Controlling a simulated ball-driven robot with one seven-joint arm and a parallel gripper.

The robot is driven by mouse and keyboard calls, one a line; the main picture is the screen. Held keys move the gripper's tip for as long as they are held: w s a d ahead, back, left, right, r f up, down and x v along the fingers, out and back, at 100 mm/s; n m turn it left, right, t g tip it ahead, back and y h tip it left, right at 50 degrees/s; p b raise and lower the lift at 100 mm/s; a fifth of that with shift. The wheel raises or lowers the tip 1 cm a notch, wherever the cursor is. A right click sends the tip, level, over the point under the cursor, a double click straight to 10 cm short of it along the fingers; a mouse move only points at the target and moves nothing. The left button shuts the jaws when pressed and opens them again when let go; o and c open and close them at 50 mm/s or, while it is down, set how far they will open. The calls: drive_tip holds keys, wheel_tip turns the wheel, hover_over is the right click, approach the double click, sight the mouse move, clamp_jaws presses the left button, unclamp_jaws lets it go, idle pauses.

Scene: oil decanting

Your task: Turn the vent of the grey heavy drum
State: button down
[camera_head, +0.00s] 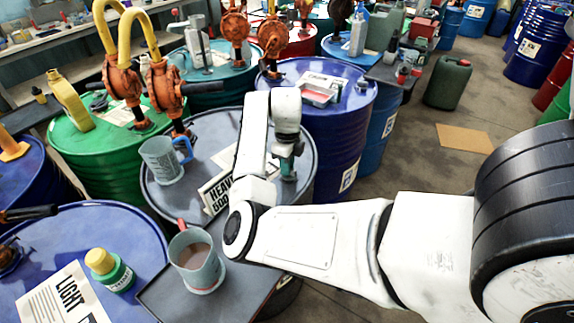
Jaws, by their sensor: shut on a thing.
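The grey heavy drum (205,205) stands in the middle of the view, its dark grey top partly covered by my white arm. A label reading HEAVY lies on its top, partly hidden by the arm. My gripper (288,174) points down at the right side of this top, close to the rim. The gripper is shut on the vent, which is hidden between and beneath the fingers. How far the vent is turned cannot be seen.
A measuring jug (162,160) stands on the grey drum's left side. A jug of brown liquid (196,261) stands on a dark tray (160,297) in front. A green-labelled bottle (109,270) stands on the blue LIGHT drum (105,225). Hand pumps rise from the drums behind.

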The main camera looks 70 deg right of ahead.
drive_tip(key=c, duration=1.1)
unclamp_jaws()
wheel_tip(320, 180, up, 11)
drive_tip(key=shift+f+b, duration=0.1)
drive_tip(key=shift+b, duration=0.6)
